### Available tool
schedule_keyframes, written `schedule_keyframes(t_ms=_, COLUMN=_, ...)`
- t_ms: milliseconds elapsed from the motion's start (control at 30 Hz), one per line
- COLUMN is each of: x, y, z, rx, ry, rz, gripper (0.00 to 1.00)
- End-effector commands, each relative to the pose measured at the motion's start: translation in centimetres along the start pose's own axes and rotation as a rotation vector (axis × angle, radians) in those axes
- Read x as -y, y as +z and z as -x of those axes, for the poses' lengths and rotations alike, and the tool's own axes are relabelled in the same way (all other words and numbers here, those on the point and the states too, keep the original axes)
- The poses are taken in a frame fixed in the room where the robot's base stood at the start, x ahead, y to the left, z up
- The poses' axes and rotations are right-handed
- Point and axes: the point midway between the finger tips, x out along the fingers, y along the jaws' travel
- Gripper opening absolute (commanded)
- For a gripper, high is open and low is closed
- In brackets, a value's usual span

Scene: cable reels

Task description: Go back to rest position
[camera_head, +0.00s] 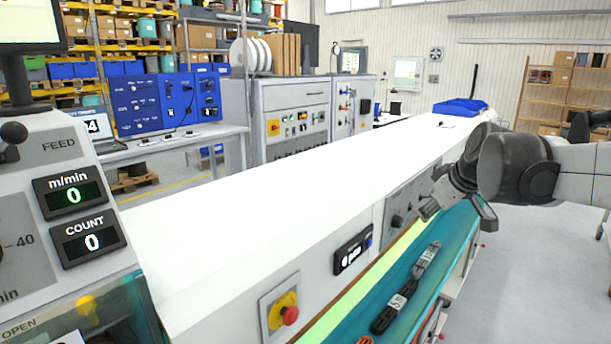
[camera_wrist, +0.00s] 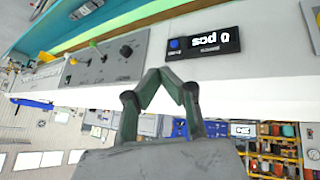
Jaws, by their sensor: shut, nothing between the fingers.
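My gripper (camera_head: 430,209) is at the right in the head view, at the end of my arm, in front of the white machine's side panel and above the teal belt. In the wrist view my gripper (camera_wrist: 163,72) shows with its two fingertips together and nothing between them. Behind the fingers in that view are the machine's white side and a black counter display (camera_wrist: 204,42). The same counter display (camera_head: 352,249) is left of my gripper in the head view.
A teal belt (camera_head: 400,281) with dark labelled parts (camera_head: 398,299) runs below my gripper. A red emergency button (camera_head: 290,315) is on the machine's side. The long white machine top (camera_head: 290,170) is mostly clear; a blue tray (camera_head: 458,106) sits at its far end.

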Motion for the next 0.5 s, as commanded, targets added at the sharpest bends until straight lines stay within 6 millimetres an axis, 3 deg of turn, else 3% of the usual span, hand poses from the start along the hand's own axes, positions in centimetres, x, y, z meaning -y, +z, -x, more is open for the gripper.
schedule_keyframes(t_ms=100, x=3.8, y=1.9, z=2.0, rx=0.016, ry=0.008, rz=-0.066, gripper=0.00)
schedule_keyframes(t_ms=500, x=14.3, y=10.5, z=6.3, rx=0.056, ry=0.054, rz=-0.306, gripper=0.00)
